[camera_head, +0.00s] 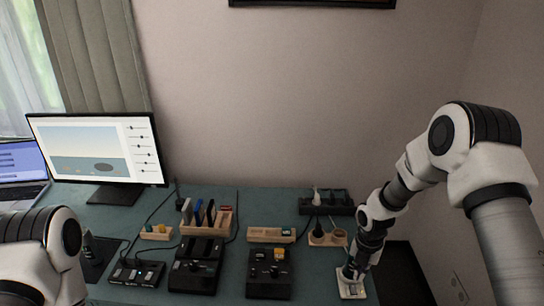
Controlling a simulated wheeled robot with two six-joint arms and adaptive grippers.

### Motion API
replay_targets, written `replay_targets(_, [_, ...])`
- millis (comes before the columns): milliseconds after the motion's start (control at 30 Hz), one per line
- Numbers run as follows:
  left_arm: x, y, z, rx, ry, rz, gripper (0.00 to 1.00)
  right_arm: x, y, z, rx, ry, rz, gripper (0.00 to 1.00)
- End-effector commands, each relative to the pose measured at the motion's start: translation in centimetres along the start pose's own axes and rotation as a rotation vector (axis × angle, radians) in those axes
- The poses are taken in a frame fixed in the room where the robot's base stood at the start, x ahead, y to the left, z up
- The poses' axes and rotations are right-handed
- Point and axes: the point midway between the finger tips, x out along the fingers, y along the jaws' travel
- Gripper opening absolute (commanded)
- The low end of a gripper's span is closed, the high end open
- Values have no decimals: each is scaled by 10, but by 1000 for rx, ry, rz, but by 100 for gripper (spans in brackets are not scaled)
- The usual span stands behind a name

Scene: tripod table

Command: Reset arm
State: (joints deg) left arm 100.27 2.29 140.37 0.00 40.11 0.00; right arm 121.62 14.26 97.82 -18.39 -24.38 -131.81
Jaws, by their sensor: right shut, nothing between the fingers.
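My right arm comes in from the right and reaches down to the table's right side. My right gripper (351,272) is shut with nothing in it. It is low over a small white plate-like item (350,290) near the right edge; I cannot tell whether it touches it. Only part of my left arm shows at the lower left, and its gripper is out of view.
A teal table (225,284) holds a monitor (97,150), a laptop (20,171), black control boxes (196,270) (269,280), wooden holders (271,235) and a black power strip (326,208). Cables run between them. A wall stands behind and to the right.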

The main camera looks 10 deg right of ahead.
Motion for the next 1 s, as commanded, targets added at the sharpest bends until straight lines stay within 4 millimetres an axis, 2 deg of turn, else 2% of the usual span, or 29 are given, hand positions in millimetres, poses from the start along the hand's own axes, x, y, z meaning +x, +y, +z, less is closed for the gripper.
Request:
replay_targets(67, [0,0,0,0,0,0,74,17,-6,-10,-9,23,-29,0])
replay_targets(167, [0,0,0,0,0,0,74,48,-23,-43,-35,89,-99,0])
replay_targets(267, [0,0,0,0,0,0,74,81,-50,-100,-35,181,-171,0])
replay_targets(333, [0,0,0,0,0,0,74,102,-70,-145,75,221,-208,0])
replay_targets(400, [0,0,0,0,0,0,74,120,-93,-192,289,233,-247,0])
replay_targets(500, [0,0,0,0,0,0,74,130,-120,-245,693,197,-286,0])
replay_targets(600, [0,0,0,0,0,0,74,129,-139,-276,1130,125,-289,0])
replay_targets(700, [0,0,0,0,0,0,74,121,-148,-288,1586,43,-236,0])
replay_targets(800, [0,0,0,0,0,0,74,114,-146,-281,1996,-3,-132,0])
replay_targets(900, [0,0,0,0,0,0,74,115,-136,-266,2271,0,-25,0])
replay_targets(1000, [0,0,0,0,0,0,74,115,-132,-262,2398,11,6,0])
